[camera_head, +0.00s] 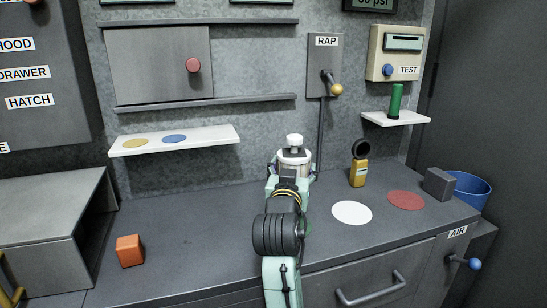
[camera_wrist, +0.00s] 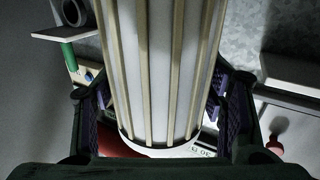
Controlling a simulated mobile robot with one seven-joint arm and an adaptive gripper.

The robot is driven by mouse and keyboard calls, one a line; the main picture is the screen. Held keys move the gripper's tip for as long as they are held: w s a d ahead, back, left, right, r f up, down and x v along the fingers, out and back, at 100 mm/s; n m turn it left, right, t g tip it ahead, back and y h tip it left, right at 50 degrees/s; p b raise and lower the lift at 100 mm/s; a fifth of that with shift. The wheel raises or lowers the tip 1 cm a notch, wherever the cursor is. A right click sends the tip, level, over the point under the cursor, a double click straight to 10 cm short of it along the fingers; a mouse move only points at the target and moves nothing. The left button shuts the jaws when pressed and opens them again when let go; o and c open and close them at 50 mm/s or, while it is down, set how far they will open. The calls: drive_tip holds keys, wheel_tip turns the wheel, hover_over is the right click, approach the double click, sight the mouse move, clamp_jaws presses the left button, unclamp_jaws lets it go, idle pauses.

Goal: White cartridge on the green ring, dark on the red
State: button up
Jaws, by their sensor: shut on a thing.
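The white cartridge (camera_head: 293,142) has a white knob on top and is held roughly upright. In the wrist view its pale body (camera_wrist: 160,60) with tan ribs fills the middle. My gripper (camera_head: 291,170) is shut on it, with a finger on each side in the wrist view (camera_wrist: 162,108). The cartridge is in front of the back wall, over the rear of the bench; its lower end is partly hidden by my gripper. A red disc (camera_head: 406,200) lies flat on the bench at the right. A thin green arc shows beside my arm, mostly hidden. I cannot make out a dark cartridge.
A white disc (camera_head: 351,213) lies left of the red one. A yellow tool (camera_head: 358,173) with a black ring and a grey block (camera_head: 438,184) stand nearby. An orange block (camera_head: 130,250) is at left. A shelf (camera_head: 215,139) and a lever (camera_head: 331,84) are on the wall.

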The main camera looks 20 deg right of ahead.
drive_tip(key=shift+a+f, duration=0.15)
drive_tip(key=shift+w, duration=0.1)
idle(0.3)
drive_tip(key=shift+f+b, duration=2.1)
drive_tip(key=shift+f, duration=1.35)
drive_tip(key=shift+f+b, duration=0.4)
drive_tip(key=shift+f, duration=0.2)
drive_tip(key=o, duration=1.7)
drive_tip(key=v, duration=0.7)
drive_tip(key=shift+s+a, duration=0.2)
drive_tip(key=shift+s, duration=0.05)
